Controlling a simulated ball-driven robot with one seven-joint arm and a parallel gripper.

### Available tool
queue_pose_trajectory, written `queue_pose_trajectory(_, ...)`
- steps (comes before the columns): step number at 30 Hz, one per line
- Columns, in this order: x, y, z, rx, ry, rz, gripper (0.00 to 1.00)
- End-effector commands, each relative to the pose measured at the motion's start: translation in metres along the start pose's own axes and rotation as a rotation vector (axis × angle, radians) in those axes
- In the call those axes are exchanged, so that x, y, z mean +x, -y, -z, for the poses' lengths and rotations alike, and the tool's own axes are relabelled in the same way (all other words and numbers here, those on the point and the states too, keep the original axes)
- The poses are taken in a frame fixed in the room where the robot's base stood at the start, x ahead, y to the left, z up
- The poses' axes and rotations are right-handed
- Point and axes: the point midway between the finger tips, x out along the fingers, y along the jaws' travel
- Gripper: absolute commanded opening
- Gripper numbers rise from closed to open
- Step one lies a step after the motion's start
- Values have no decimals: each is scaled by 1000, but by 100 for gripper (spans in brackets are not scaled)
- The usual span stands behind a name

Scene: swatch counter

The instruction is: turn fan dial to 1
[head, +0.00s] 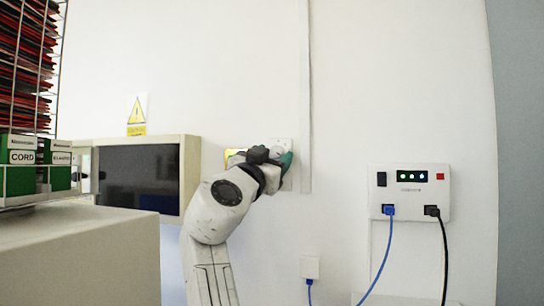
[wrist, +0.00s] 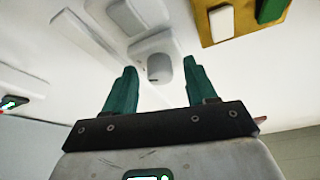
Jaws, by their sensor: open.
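The fan dial (wrist: 159,68) is a grey rounded knob on a white wall plate (wrist: 142,50). In the wrist view it appears between my gripper's two green fingers. My gripper (wrist: 159,70) is open, with one finger on each side of the dial and visible gaps to both. I cannot tell whether the fingertips reach past the dial's front. In the head view my gripper (head: 287,159) is at the wall, and my arm hides the dial. A corner of the white plate (head: 283,143) shows above it. The dial's setting and marks are not readable.
A yellow plate (wrist: 212,32) with a white and a green rocker is beside the dial's plate. Another white fitting (wrist: 138,14) is close by. A wall strip (head: 305,100) runs beside my gripper. A socket panel (head: 409,205) with cables is at right, a dark-fronted cabinet (head: 140,175) at left.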

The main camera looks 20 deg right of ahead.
Motion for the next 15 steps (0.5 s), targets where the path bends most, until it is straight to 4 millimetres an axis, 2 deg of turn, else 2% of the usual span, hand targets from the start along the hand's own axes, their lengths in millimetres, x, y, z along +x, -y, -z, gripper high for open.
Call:
queue_pose_trajectory(5, 0, 0, 0, 0, 0, -1, 56)
queue_pose_trajectory(15, 0, 0, 0, -1, 0, -1, 25)
